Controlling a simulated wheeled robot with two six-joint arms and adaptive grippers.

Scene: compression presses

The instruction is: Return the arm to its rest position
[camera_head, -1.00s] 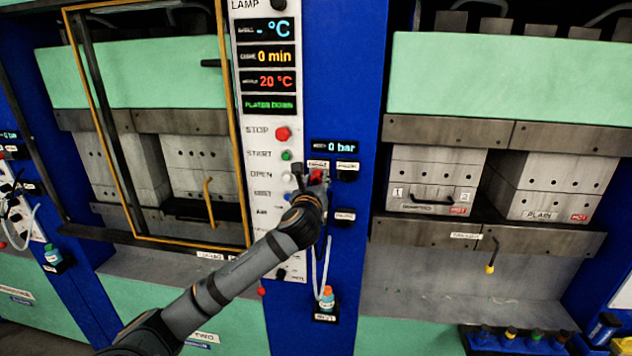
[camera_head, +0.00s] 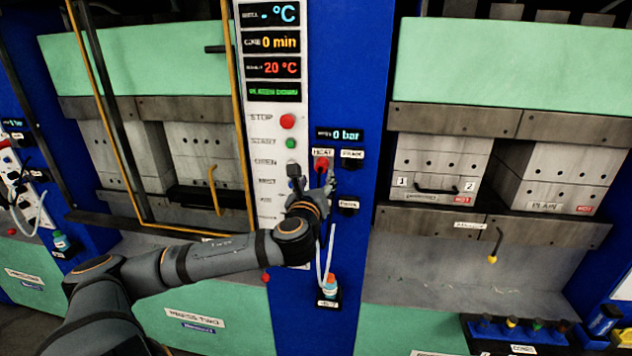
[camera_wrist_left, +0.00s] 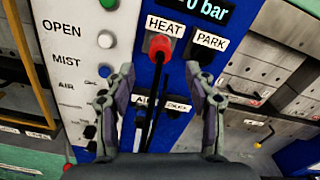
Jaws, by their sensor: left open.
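My left arm reaches in from the lower left in the head view, and its left gripper (camera_head: 312,180) is in front of the press control panel. In the left wrist view the left gripper (camera_wrist_left: 165,85) is open, with its two fingers apart and nothing held between them. A red plug on a black cable (camera_wrist_left: 160,47) sits at the HEAT socket, beyond and between the fingertips. The red plug also shows in the head view (camera_head: 321,163), just above the gripper. The PARK socket (camera_wrist_left: 203,55) is to its right. My right gripper is not in view.
The control panel (camera_head: 266,190) with buttons stands left of the gripper. A wire-framed guard (camera_head: 238,130) covers the left press. The right press holds metal moulds (camera_head: 437,168). A small bottle (camera_head: 329,285) hangs below, and a rack (camera_head: 520,340) stands lower right.

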